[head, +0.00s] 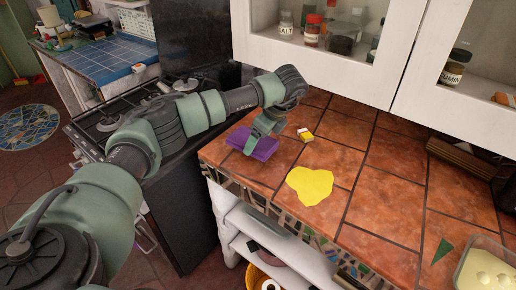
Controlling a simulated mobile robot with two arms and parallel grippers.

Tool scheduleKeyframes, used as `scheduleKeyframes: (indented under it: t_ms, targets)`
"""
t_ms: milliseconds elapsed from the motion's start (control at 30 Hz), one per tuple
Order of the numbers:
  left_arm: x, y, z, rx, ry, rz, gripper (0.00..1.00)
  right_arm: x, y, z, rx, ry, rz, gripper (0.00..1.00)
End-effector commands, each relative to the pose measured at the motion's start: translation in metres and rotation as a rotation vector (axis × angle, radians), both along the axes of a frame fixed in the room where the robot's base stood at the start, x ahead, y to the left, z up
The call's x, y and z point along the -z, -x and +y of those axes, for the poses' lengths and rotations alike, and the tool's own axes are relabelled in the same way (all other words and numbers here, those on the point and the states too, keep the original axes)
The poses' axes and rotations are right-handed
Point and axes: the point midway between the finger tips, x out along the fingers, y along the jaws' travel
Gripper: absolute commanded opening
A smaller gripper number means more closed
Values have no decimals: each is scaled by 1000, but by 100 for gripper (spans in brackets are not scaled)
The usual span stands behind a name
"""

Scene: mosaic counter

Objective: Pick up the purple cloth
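The purple cloth (266,148) lies folded at the left end of the brown tiled counter, near its front edge. My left arm reaches in from the left, and its gripper (252,143) points down over the cloth. The fingertips overlap the cloth in the head view. I cannot tell if they touch it or grip it, or how far apart they are. The gripper covers part of the cloth. My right gripper is not in view.
A yellow puddle-shaped patch (310,186) and a small yellow and white block (305,135) are close to the right of the cloth. A white cabinet (325,68) with jars hangs above the counter. A dark stove stands to the left. A tub (485,268) is at the lower right.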

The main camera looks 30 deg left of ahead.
Motion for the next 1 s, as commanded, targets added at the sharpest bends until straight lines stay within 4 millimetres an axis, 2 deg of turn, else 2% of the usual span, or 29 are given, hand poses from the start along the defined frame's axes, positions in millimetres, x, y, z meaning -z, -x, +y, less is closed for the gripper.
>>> scheduleKeyframes:
  t_ms: [367,400,500,700,1000]
  targets:
    - [-107,-1,0,-1,0,-6,36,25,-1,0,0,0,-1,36]
    - [-121,-1,0,0,-1,-5,36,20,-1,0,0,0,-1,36]
    - [-141,0,1,0,-2,-5,36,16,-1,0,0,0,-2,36]
    - [-161,0,0,1,0,-2,36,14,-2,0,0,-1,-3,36]
    - [-164,0,0,1,0,0,36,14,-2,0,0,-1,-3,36]
